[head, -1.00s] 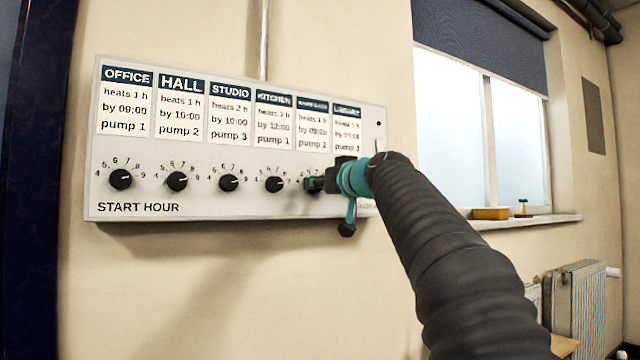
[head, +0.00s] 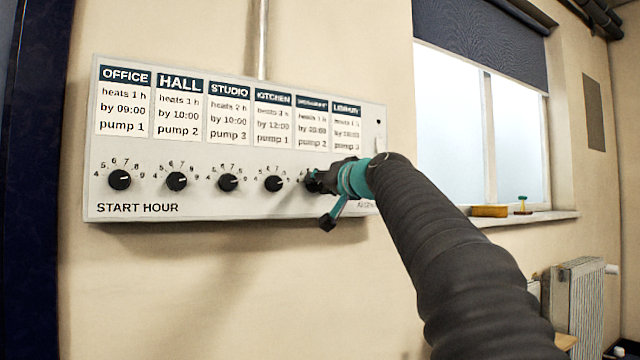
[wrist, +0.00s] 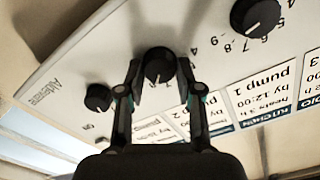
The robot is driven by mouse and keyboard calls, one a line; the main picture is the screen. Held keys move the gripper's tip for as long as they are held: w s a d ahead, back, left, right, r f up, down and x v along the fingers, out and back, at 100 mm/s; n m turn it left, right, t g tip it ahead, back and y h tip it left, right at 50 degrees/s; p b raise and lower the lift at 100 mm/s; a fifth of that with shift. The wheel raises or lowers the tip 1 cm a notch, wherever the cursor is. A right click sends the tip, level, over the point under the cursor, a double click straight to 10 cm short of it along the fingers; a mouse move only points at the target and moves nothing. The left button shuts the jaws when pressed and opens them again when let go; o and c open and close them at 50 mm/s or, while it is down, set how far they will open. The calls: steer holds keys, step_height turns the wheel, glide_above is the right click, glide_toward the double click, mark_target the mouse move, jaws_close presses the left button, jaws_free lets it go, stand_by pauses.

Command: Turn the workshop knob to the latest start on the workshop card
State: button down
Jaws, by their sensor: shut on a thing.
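The long pale control box (head: 240,205) on the wall carries a row of black knobs under printed cards. The workshop card (head: 312,125) is fifth from the left; its small print is blurred, though "pump 2" is legible. My gripper (head: 315,181) is at the fifth knob, below that card. In the wrist view my gripper (wrist: 159,78) has its two fingers closed around the sides of the workshop knob (wrist: 158,62). A pale pointer line on this knob points down in that picture, among numerals that the fingers partly hide.
A smaller black knob (wrist: 98,97) sits on the other side. A window sill (head: 530,219) with a yellow item (head: 490,211) and a radiator (head: 578,300) are to the right.

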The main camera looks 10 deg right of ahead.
steer(key=shift+r, duration=0.2)
steer(key=c, duration=0.8)
jaws_free()
steer(key=shift+f, duration=0.1)
steer(key=shift+o, duration=0.2)
steer(key=v, duration=1.2)
